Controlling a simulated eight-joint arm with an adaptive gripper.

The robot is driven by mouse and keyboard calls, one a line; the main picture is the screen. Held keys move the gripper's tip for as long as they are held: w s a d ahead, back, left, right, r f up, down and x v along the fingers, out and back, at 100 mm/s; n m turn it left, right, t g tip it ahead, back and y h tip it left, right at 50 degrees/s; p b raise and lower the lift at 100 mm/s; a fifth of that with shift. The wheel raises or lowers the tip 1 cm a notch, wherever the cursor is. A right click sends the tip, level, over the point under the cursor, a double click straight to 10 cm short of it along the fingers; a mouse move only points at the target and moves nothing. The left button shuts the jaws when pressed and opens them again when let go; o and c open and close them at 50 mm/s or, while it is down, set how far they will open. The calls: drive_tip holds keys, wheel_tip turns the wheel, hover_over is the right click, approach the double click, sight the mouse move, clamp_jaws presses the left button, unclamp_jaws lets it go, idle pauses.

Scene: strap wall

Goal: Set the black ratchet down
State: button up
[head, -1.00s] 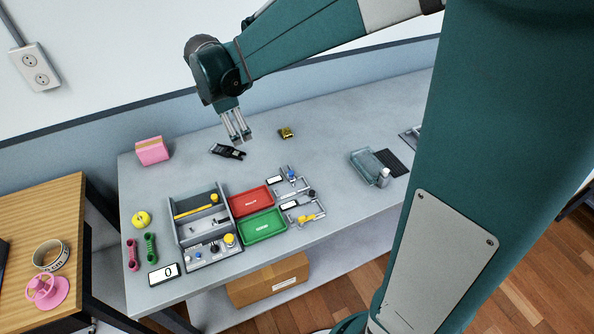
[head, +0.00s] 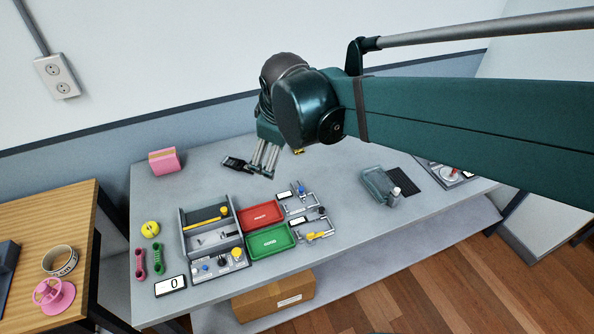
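The black ratchet (head: 236,163) lies on the grey table toward the back, left of my gripper. My gripper (head: 262,174) points down just to the right of the ratchet. Its two fingers show a gap between them with nothing visible in it. The fingers overlap or come close to the ratchet's right end in the picture; whether they touch it I cannot tell.
A grey divided tray (head: 184,232), a red tray (head: 263,214) and a green tray (head: 270,241) stand in front. A pink block (head: 165,161) is at the back left. A yellow item (head: 298,151) is partly hidden behind my gripper. Bare table lies left of the ratchet.

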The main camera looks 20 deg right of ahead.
drive_tip(key=s+d+f+m+t, duration=0.1)
drive_tip(key=s+d+f+m, duration=0.1)
drive_tip(key=s+m, duration=0.7)
drive_tip(key=s, duration=0.6)
drive_tip(key=shift+s+d+t+y, duration=0.15)
drive_tip(key=shift+s+t+y, duration=0.15)
drive_tip(key=shift+y, duration=0.1)
drive_tip(key=shift+f, duration=0.15)
drive_tip(key=shift+f+b, duration=1.4)
drive_tip(key=shift+b, duration=0.1)
